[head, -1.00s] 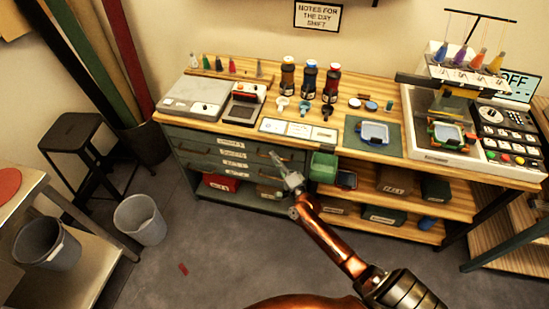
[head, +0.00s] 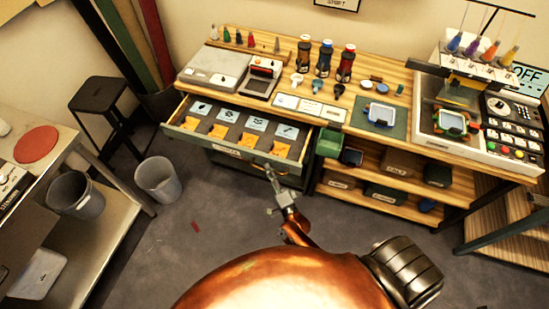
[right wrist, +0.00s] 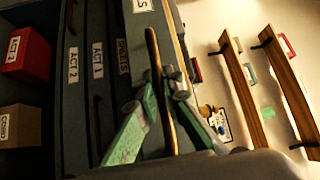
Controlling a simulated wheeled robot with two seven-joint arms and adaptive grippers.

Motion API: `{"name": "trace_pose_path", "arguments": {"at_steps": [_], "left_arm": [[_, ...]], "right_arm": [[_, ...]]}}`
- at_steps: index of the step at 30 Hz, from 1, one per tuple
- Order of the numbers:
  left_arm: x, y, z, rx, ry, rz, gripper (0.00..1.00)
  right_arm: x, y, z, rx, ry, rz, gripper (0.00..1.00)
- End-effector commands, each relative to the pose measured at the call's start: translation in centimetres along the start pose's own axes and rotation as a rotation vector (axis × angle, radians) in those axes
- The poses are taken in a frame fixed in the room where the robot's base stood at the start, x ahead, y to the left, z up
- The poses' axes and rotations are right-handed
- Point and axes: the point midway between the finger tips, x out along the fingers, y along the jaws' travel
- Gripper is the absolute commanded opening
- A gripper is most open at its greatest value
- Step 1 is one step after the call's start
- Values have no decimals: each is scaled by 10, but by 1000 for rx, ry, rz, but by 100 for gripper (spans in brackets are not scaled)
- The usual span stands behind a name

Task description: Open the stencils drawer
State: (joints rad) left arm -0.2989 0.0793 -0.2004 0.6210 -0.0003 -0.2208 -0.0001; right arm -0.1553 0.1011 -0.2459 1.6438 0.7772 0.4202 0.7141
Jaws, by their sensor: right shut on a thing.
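The top drawer (head: 190,134) of the grey-green cabinet stands pulled out, showing several blue-and-white cards (head: 257,124) and orange pieces (head: 218,130) in its compartments. I take it for the stencils drawer, though its front label is only partly readable. My right gripper (head: 270,172) is at the right part of the drawer front. In the right wrist view its green fingers (right wrist: 155,88) are shut on the long drawer handle (right wrist: 152,48), one on each side. The drawer front (right wrist: 172,45) shows behind the handle. My left gripper is not in view.
Lower drawers labelled ACT 1 (right wrist: 97,60) and ACT 2 (right wrist: 73,65) are shut. A green bin (head: 329,143) hangs right of the open drawer. A grey waste bin (head: 158,180) stands on the floor at left. The tabletop holds bottles (head: 324,60) and an embroidery machine (head: 450,105).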

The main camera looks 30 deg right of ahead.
Motion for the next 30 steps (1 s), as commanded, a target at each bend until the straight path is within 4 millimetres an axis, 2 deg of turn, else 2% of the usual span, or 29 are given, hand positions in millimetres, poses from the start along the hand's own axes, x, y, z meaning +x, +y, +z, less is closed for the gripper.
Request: {"name": "trace_pose_path", "arguments": {"at_steps": [7,21,22,25,30], "left_arm": [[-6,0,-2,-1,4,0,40],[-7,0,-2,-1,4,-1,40],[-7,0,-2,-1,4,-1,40],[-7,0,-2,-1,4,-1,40],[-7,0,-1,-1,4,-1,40]], "right_arm": [[-18,-4,17,1,1,1,0],[-21,-4,20,0,1,2,0],[-21,-4,20,0,1,2,8],[-21,-4,20,0,1,2,15],[-21,-5,20,0,0,1,15]]}}
